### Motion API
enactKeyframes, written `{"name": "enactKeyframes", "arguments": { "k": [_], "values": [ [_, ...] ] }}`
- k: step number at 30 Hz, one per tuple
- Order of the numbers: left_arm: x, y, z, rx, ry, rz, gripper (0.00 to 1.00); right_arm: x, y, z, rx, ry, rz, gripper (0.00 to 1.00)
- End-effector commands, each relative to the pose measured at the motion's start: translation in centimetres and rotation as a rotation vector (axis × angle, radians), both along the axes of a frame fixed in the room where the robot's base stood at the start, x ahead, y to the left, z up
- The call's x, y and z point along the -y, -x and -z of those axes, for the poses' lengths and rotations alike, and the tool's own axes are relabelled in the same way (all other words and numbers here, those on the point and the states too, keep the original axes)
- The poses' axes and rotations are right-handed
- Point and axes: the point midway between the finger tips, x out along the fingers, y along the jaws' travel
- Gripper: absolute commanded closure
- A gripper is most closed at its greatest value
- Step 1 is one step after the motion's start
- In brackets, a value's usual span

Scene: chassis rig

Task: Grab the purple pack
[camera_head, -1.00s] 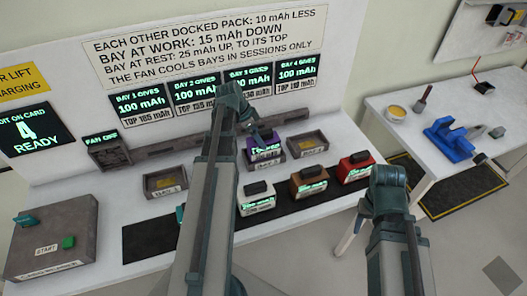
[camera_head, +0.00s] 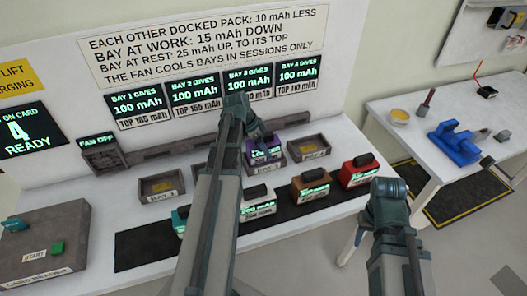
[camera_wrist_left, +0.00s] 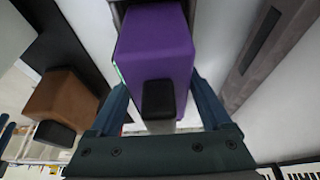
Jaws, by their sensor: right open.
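The purple pack (camera_head: 262,156) sits in a bay dock (camera_head: 269,167) at the back of the bench. In the left wrist view the purple pack (camera_wrist_left: 155,50) is large, with a black handle (camera_wrist_left: 158,98) on it. My left gripper (camera_head: 260,139) is over the pack in the head view. In the left wrist view its fingers (camera_wrist_left: 158,95) stand open on either side of the pack and handle; contact is not clear. My right gripper (camera_head: 364,214) is open and empty, low at the right by the bench's front edge, partly hidden by its arm.
A white pack (camera_head: 258,203), a brown pack (camera_head: 311,187) and a red pack (camera_head: 359,170) stand in front on the black strip (camera_head: 150,245). Empty docks flank the purple pack, one on the left (camera_head: 160,188) and one on the right (camera_head: 309,148). A start console (camera_head: 42,240) is at left.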

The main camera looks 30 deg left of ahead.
Motion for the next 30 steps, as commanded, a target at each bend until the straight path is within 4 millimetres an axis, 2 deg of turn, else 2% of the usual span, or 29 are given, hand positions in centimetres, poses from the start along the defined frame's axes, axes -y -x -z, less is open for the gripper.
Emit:
{"name": "enactKeyframes", "arguments": {
  "k": [1,2,13,25,30],
  "values": [
    [-0.01,0.01,-0.01,0.0,0.0,0.0,0.29,0.0,0.0,0.0,0.0,0.0,0.0,0.5],
    [-0.01,0.01,-0.01,0.0,0.0,0.0,0.34,0.0,0.0,0.0,0.0,0.0,0.0,0.5],
    [-0.02,0.01,0.01,0.0,0.0,0.0,1.0,0.0,0.0,0.0,0.0,0.0,0.0,0.5],
    [-0.01,0.0,-0.13,0.001,0.001,0.0,1.0,0.0,0.0,-0.12,0.0,0.0,0.0,0.5],
    [-0.01,0.0,-0.92,0.001,0.001,0.0,1.0,0.0,0.0,-0.91,0.0,0.0,0.0,0.5]
  ]
}}
